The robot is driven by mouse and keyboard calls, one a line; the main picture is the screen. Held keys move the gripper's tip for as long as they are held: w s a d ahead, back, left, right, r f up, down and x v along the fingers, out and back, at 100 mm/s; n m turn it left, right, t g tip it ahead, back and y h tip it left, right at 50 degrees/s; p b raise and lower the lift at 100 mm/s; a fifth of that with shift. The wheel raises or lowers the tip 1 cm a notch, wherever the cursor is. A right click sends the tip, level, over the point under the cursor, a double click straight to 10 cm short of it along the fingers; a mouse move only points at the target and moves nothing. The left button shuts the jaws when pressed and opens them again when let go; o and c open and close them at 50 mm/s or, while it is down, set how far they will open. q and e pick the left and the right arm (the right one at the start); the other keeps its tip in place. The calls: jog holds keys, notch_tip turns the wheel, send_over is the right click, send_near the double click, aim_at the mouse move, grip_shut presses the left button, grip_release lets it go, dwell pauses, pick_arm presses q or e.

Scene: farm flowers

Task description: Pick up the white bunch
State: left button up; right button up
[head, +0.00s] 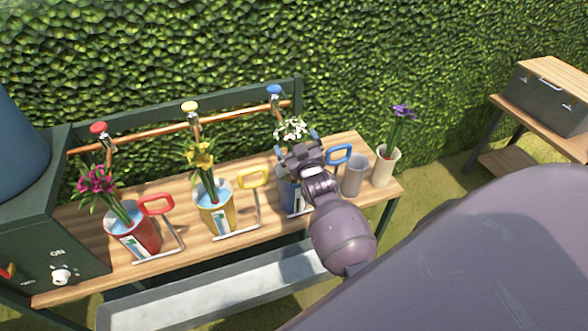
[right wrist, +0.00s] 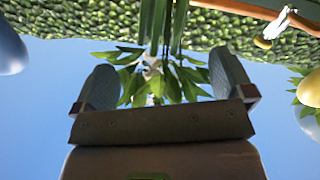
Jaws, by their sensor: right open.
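The white bunch (head: 294,128) stands in the blue bucket (head: 288,196) on the wooden bench, its small white blooms showing just above my right gripper (head: 297,146). The gripper and forearm hide its stems and much of the bucket in the head view. In the right wrist view, my right gripper (right wrist: 164,72) is open, with green leaves and stems (right wrist: 163,30) between and beyond its two fingers. I cannot tell whether the fingers touch them. My left gripper is not in view.
On the bench (head: 80,285) stand a red bucket (head: 143,242) with magenta flowers, a yellow bucket (head: 217,221) with yellow flowers, a grey cup (head: 354,176) and a cream vase (head: 385,168) with purple flowers. Taps on a copper pipe (head: 150,133) run behind. A hedge closes the back.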

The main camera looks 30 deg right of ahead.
jog(key=shift+x, duration=1.65)
jog(key=shift+s+r, duration=0.1)
jog(key=c, duration=1.4)
jog(key=shift+c, duration=0.2)
jog(key=shift+d+r, duration=0.1)
jog(key=shift+r, duration=0.1)
notch_tip(320, 180, up, 20)
jog(key=p, duration=0.1)
jog(key=shift+f, duration=0.15)
